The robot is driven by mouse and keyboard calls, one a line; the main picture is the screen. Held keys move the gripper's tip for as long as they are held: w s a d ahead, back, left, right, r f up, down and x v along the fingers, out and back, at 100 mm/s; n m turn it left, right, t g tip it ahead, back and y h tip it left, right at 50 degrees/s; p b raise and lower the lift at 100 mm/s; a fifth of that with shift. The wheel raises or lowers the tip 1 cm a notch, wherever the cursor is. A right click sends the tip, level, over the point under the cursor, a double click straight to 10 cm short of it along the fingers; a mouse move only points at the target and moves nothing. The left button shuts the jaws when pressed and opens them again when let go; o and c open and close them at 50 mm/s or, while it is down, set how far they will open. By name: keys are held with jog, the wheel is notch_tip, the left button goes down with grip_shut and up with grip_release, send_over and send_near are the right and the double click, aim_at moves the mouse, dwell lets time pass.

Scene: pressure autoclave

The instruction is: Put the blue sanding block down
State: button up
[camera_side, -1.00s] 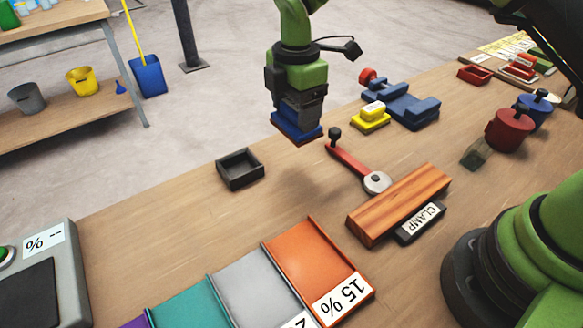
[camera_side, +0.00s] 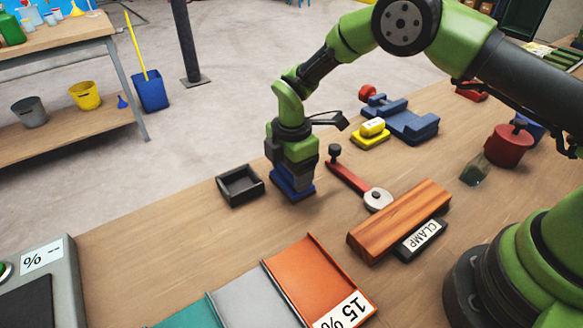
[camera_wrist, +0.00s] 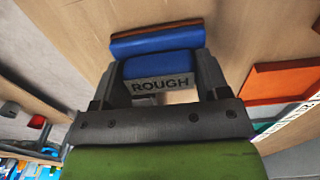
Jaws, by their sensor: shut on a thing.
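The blue sanding block (camera_side: 294,188) is in my gripper (camera_side: 293,174), low over the wooden table or touching it; I cannot tell whether a gap remains. It is roughly level, just right of a small black open tray (camera_side: 238,187) and left of the red-handled clamp lever (camera_side: 347,175). In the wrist view the block (camera_wrist: 158,42) shows a "ROUGH" label and a brown edge. My gripper's fingers (camera_wrist: 162,76) are shut on its raised middle part.
A wooden board (camera_side: 400,222) with a "CLAMP" label (camera_side: 420,238) lies to the right. Orange (camera_side: 318,282), grey and teal sloped trays stand in front. A yellow block (camera_side: 371,133) and a blue fixture (camera_side: 402,120) stand behind. Bare table lies between the block and the trays.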

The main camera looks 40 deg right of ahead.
jog(key=shift+f, duration=0.1)
jog(key=o, duration=1.1)
notch_tip(320, 180, up, 12)
jog(key=shift+r, duration=0.2)
